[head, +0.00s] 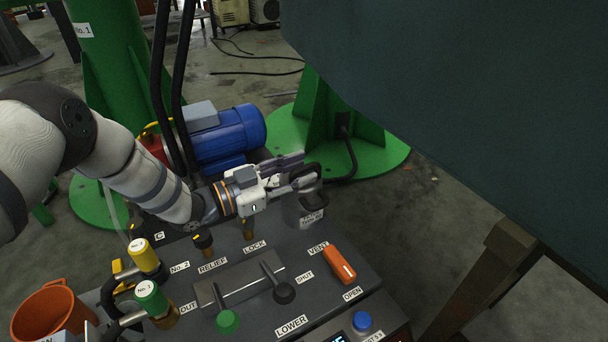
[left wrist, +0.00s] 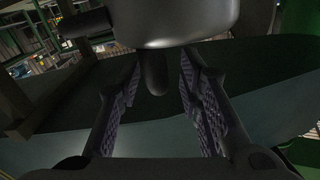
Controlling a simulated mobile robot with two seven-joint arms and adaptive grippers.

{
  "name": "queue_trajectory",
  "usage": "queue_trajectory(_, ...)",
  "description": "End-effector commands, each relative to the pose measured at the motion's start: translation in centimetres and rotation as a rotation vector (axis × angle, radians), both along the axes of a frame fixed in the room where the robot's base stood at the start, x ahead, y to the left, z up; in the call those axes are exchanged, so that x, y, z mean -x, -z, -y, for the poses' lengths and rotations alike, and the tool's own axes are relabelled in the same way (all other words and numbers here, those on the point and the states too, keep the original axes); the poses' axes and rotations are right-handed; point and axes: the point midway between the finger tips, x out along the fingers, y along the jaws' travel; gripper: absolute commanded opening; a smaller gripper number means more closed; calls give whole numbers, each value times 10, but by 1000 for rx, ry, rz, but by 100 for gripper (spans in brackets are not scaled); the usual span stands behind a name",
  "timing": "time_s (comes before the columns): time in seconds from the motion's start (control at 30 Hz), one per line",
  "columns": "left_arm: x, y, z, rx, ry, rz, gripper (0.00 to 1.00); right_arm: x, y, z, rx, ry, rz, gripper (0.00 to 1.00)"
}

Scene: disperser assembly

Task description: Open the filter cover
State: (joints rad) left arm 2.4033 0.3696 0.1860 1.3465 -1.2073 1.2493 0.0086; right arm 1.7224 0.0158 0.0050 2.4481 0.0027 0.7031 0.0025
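A small grey canister (head: 305,212) with a white label, too small to read, stands at the back edge of the dark control panel (head: 380,308). A dark loop-shaped part (head: 312,172) shows above it; I take this to be the filter cover, but cannot tell for sure. My left gripper (head: 298,170) is beside this top part, its fingers pointing right. In the left wrist view its two ribbed fingers (left wrist: 158,85) are apart, with a dark rounded peg (left wrist: 157,72) below a grey body (left wrist: 165,22) showing between them. I cannot tell whether they touch. My right gripper is not in view.
The panel carries an orange lever (head: 340,265), a black knob (head: 284,292), a green knob (head: 228,321) and a blue button (head: 362,321). A blue motor (head: 230,137) stands behind. A large dark teal body (head: 470,90) overhangs the right. An orange bucket (head: 55,310) is at lower left.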

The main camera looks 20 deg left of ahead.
Motion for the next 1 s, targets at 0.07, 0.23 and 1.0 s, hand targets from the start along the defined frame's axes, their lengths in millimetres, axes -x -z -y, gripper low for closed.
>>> queue_trajectory(0.07,-6,2,6,1,1,-1,33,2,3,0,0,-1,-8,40)
queue_trajectory(0.23,-9,0,9,-1,0,-1,33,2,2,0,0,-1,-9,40)
queue_trajectory(1.0,-13,-4,4,40,-1,-40,0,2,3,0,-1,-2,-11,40)
